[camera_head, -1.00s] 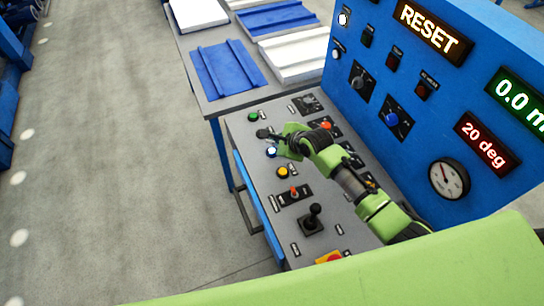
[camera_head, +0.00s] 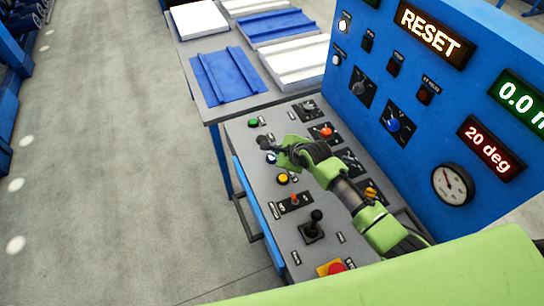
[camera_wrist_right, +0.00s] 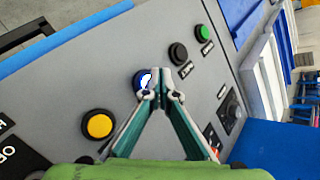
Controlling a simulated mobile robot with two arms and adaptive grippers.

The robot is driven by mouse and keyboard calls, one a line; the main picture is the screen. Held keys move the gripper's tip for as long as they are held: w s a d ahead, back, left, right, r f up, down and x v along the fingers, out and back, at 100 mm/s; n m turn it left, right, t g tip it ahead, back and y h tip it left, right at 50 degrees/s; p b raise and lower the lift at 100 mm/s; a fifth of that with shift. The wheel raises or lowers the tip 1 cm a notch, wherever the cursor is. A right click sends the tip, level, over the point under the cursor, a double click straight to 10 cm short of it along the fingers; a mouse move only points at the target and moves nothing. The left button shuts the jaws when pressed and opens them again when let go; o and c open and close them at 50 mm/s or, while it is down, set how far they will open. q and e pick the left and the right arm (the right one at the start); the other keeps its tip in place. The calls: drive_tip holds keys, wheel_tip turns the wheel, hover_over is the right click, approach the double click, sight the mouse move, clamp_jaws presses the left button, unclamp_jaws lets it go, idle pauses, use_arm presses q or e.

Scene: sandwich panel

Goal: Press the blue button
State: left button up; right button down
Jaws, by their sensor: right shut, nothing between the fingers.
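The blue button (camera_head: 271,158) sits on the sloping grey console between a black button and a yellow button. In the right wrist view the blue button (camera_wrist_right: 142,78), with a bright white patch on its top, shows just left of my fingertips. My right gripper (camera_head: 268,147) is shut and empty, its fingertips beside the blue button and partly covering it in the head view. In the wrist view the tips of the right gripper (camera_wrist_right: 161,88) overlap the button's right edge; I cannot tell whether they touch it. My left gripper is not in view.
The yellow button (camera_wrist_right: 99,125), black button (camera_wrist_right: 178,53) and green button (camera_wrist_right: 203,33) are close by. A joystick (camera_head: 314,226) and red emergency button (camera_head: 335,266) stand nearer. A blue upright panel (camera_head: 437,110) rises behind. A table with blue and white panels (camera_head: 225,75) lies beyond.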

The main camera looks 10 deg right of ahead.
sight(273, 159)
idle(0.7)
drive_tip(key=shift+f, duration=0.15)
drive_tip(key=shift+f, duration=0.3)
drive_tip(key=shift+f, duration=0.5)
idle(0.7)
drive_tip(key=shift+r+p, duration=0.9)
drive_tip(key=shift+p, duration=0.1)
wheel_tip(273, 159, up, 5)
drive_tip(key=p, duration=0.5)
drive_tip(key=shift+p, duration=0.4)
